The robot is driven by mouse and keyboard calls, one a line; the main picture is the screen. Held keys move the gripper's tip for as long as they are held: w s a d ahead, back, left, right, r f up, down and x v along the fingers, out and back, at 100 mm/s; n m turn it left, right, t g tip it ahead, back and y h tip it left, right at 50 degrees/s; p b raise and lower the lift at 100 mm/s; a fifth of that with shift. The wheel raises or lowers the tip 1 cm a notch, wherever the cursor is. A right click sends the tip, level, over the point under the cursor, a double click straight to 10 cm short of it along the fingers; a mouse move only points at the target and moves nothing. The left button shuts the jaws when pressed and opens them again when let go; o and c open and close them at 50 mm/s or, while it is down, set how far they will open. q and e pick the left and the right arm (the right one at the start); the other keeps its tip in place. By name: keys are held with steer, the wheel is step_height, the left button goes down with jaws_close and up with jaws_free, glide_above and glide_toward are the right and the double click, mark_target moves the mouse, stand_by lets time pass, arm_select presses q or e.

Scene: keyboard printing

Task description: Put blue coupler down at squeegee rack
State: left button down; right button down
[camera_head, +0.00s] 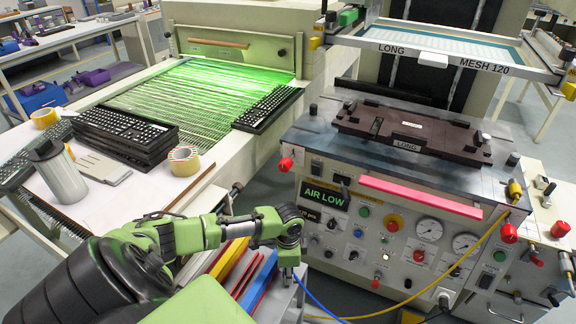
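My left gripper (289,255) points down over the right end of the squeegee rack (284,299), at the bottom middle. The rack holds squeegees in yellow, red and blue (258,278). A blue hose (318,300) runs from just beneath the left gripper's fingertips down to the right. The blue coupler itself cannot be made out; the gripper hides the hose's end. Whether the fingers are closed on it, or whether it touches the rack, cannot be told. My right gripper is not in view.
The printing press (400,235) stands close on the right, with its AIR LOW display (325,195), knobs and a pink squeegee bar (420,197). A yellow hose (450,275) loops before it. The left table bears stacked keyboards (125,135), tape rolls (183,161) and a grey canister (58,172).

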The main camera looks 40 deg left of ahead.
arm_select(q)
steer(key=c, duration=1.8)
jaws_free()
step_height(320, 180, up, 12)
steer(key=shift+r+p, duration=0.1)
steer(key=shift+p, duration=0.3)
